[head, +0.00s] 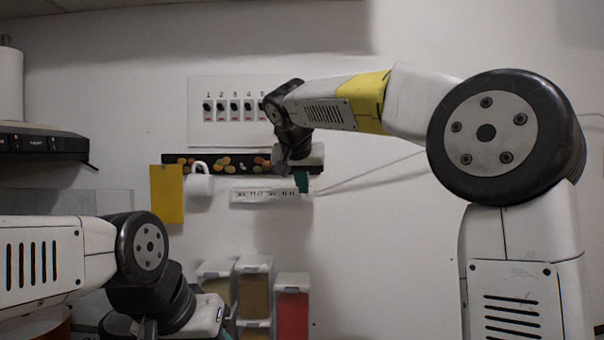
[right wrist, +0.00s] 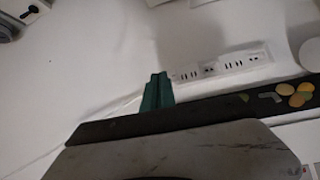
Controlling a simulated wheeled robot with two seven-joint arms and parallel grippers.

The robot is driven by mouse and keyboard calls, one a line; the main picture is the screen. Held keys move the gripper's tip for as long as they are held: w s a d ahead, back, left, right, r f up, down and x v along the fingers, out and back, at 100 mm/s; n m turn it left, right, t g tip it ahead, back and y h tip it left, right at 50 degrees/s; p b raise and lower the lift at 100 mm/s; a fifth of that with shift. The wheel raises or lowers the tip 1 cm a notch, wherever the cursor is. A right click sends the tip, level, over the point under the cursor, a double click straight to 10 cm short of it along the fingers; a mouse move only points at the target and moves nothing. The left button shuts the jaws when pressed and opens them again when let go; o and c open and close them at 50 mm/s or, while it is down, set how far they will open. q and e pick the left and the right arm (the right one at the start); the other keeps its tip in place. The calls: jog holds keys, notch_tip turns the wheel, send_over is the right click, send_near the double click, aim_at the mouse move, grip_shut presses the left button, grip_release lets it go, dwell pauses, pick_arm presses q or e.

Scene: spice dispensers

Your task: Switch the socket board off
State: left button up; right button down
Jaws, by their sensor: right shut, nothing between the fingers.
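The white socket board (head: 265,195) is fixed to the wall below a dark strip, with a cable running off its right end. In the right wrist view the board (right wrist: 225,66) shows its sockets, and its cable end lies by my fingers. My right gripper (head: 302,183) is shut and empty, its teal fingertips at the board's right end in the head view. The fingertips (right wrist: 157,92) overlap the board's end in the right wrist view; I cannot tell whether they touch it. The board's switch cannot be made out. My left gripper (head: 148,327) is at the bottom left, its fingertips partly cut off.
A panel of numbered switches (head: 235,110) is above the dark strip (head: 230,163). A white mug (head: 199,184) and a yellow cloth (head: 167,194) hang left of the board. Several spice dispensers (head: 254,290) are below.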

jog(key=shift+w+d+f, duration=0.1)
jog(key=shift+w+f, duration=0.1)
jog(key=shift+w, duration=0.7)
jog(key=shift+w+d+f, duration=0.15)
jog(key=shift+w+f, duration=0.1)
jog(key=shift+w, duration=0.7)
jog(key=shift+w+d+f, duration=0.1)
jog(key=shift+w+f, duration=0.1)
jog(key=shift+w, duration=0.7)
